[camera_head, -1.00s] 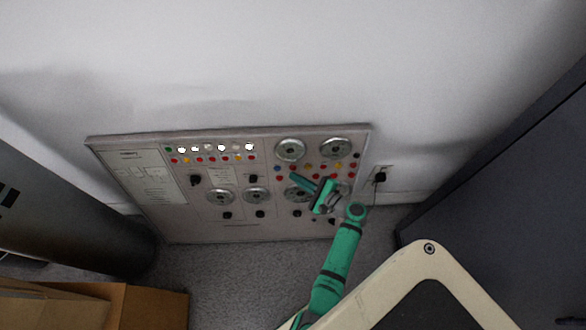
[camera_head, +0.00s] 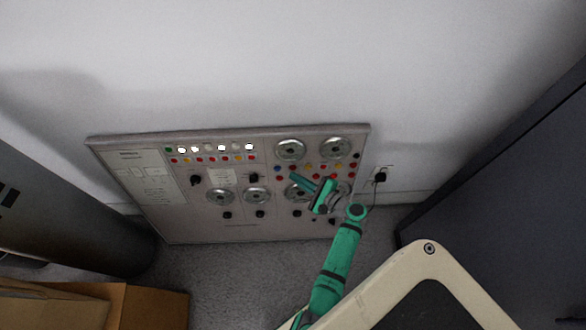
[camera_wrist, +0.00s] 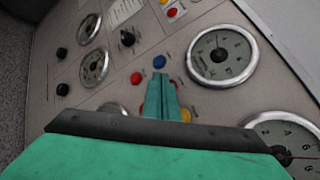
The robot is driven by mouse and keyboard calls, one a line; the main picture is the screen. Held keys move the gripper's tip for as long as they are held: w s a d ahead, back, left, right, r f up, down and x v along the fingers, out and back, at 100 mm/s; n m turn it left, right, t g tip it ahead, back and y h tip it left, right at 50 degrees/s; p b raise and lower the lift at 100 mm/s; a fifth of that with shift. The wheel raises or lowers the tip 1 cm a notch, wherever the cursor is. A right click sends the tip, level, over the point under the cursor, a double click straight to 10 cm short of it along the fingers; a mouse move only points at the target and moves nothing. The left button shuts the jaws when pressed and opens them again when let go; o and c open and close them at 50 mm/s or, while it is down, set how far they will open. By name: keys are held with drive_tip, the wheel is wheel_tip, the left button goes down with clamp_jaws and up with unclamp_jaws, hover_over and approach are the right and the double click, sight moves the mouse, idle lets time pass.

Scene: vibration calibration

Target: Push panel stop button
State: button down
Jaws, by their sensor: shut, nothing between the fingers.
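The grey control panel (camera_head: 180,222) leans at the foot of the wall and bears gauges, knobs and coloured buttons. My gripper (camera_head: 293,177) is in front of its right half, with its fingers shut together and empty. In the wrist view the fingertips (camera_wrist: 160,76) point at the panel among small buttons. A red button (camera_wrist: 137,77) is just left of the tips and a blue button (camera_wrist: 159,61) just above them. A yellow button (camera_wrist: 185,115) and another red spot are partly hidden by the fingers. I cannot read the labels, or tell whether the tips touch the panel.
Round gauges, such as the large one (camera_wrist: 221,56), lie right of the fingers. Black knobs (camera_wrist: 127,38) stick out to the left. A wall socket with a black plug (camera_head: 380,177) is right of the panel. A dark cylinder (camera_head: 80,220) and cardboard boxes (camera_head: 150,305) stand left; a dark cabinet (camera_head: 500,200) stands right.

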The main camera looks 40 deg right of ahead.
drive_tip(key=shift+w+d, duration=0.1)
drive_tip(key=shift+w+d, duration=0.15)
drive_tip(key=shift+w, duration=0.1)
drive_tip(key=shift+w+d+f, duration=0.1)
drive_tip(key=shift+w+d, duration=0.1)
drive_tip(key=shift+w, duration=0.1)
idle(1.0)
drive_tip(key=shift+s, duration=0.1)
drive_tip(key=shift+s+a, duration=0.45)
drive_tip(key=shift+s, duration=0.1)
idle(0.4)
drive_tip(key=shift+s+a+r, duration=0.2)
drive_tip(key=shift+s+a, duration=0.25)
drive_tip(key=shift+s, duration=0.25)
drive_tip(key=shift+s+a+r, duration=0.25)
drive_tip(key=shift+s+a, duration=0.25)
drive_tip(key=shift+s, duration=0.15)
drive_tip(key=shift+s+a+r, duration=0.2)
drive_tip(key=shift+s+a, duration=0.25)
drive_tip(key=shift+s, duration=0.25)
